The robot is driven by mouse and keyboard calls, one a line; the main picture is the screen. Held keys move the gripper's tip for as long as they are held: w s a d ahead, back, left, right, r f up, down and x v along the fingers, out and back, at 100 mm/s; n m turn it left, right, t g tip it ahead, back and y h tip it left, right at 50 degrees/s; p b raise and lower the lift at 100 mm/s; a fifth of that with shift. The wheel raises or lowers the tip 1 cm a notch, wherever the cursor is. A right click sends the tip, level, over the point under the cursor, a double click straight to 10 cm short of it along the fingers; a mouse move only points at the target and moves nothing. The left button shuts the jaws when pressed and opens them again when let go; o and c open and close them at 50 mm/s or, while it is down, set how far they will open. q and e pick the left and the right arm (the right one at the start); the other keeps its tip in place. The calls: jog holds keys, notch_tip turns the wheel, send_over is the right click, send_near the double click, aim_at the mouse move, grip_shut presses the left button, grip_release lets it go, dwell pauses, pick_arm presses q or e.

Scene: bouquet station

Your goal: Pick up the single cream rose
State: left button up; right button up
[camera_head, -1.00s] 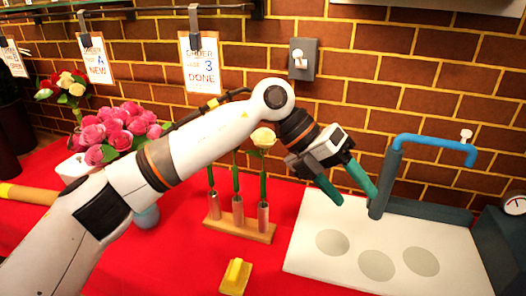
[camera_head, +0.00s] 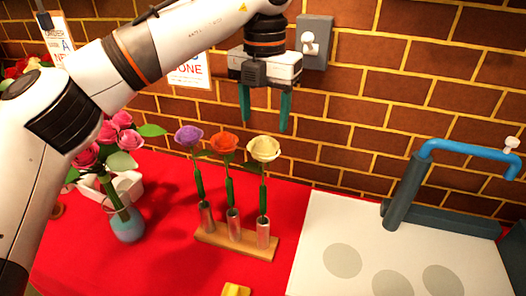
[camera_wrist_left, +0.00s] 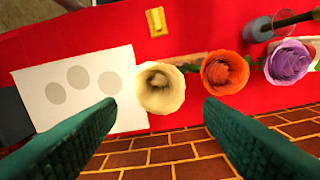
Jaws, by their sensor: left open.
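The cream rose (camera_head: 263,150) stands upright in the right tube of a small wooden rack (camera_head: 213,237), to the right of an orange rose (camera_head: 223,143) and a purple rose (camera_head: 188,136). My left gripper (camera_head: 265,122) has its green fingers apart and pointing down, above and apart from the cream rose in the head view. In the left wrist view the cream rose (camera_wrist_left: 161,88) appears between the two open fingers (camera_wrist_left: 158,112), with the orange rose (camera_wrist_left: 225,72) close on its right. My right gripper is not in view.
A white board with grey circles (camera_head: 318,224) and a blue tap (camera_head: 470,150) are on the right. A brick wall (camera_head: 350,110) with a switch (camera_head: 309,42) rises behind. A yellow block (camera_head: 236,289) lies in front.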

aim_at(264, 139)
pick_arm(q)
jog(key=f, duration=0.3)
jog(key=s+f, duration=0.1)
jog(key=f, duration=0.1)
jog(key=shift+f, duration=0.1)
jog(key=shift+w+f+p, duration=0.2)
jog(key=shift+f+p, duration=0.1)
jog(key=shift+f, duration=0.35)
notch_tip(264, 139, down, 4)
jog(key=shift+a+r+p, duration=0.15)
jog(key=shift+r+p, duration=0.1)
jog(key=shift+p, duration=0.2)
jog(key=shift+f, duration=0.55)
jog(key=c, duration=0.6)
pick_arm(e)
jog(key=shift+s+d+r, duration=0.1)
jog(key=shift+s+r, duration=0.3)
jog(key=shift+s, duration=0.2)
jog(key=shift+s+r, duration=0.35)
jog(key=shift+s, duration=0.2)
